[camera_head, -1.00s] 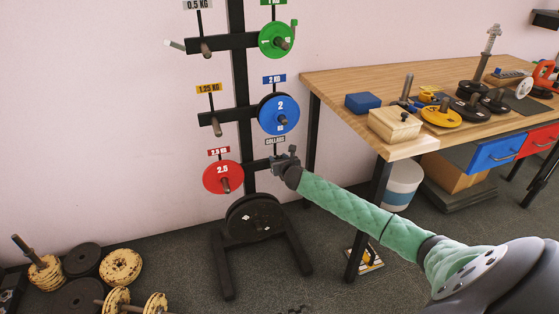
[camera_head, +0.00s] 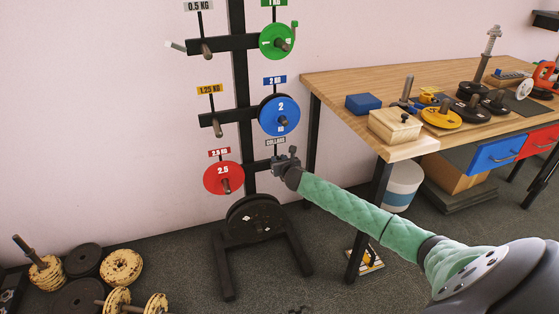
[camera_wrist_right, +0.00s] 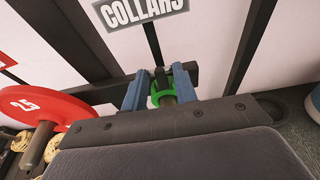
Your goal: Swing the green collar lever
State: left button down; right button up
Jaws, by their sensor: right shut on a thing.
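A green collar (camera_wrist_right: 163,98) sits on the peg below the COLLARS sign in the right wrist view. My right gripper (camera_wrist_right: 160,88) has its two blue fingers on either side of the collar and is shut on it. In the head view this gripper (camera_head: 284,161) is at the rack's lower right arm and hides the collar. A small green lever-like piece (camera_head: 294,24) also shows beside the green plate (camera_head: 276,41) on the upper peg; I cannot tell what it is fixed to. My left gripper is out of view.
The black rack (camera_head: 242,75) holds a blue plate (camera_head: 279,114) just above my gripper and a red plate (camera_head: 222,177) to its left. A wooden workbench (camera_head: 335,82) stands to the right. Loose plates (camera_head: 121,266) lie on the floor at the lower left.

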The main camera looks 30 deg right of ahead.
jog(key=shift+w+d+f+p, duration=0.1)
jog(key=shift+w+f+p, duration=0.2)
jog(key=shift+w+p, duration=0.25)
dwell(1.1)
jog(key=shift+w+f+p, duration=0.15)
jog(key=shift+f+p, duration=0.25)
jog(key=shift+f, duration=0.15)
dwell(1.0)
jog(key=shift+f, duration=0.25)
dwell(0.5)
jog(key=o, duration=0.8)
jog(key=shift+f, duration=0.15)
jog(key=shift+c, duration=0.2)
jog(key=shift+s, duration=0.45)
jog(key=v, duration=0.3)
jog(key=r+v, duration=0.1)
jog(key=v, duration=0.3)
jog(key=shift+r+p, duration=0.1)
jog(key=shift+p, duration=0.25)
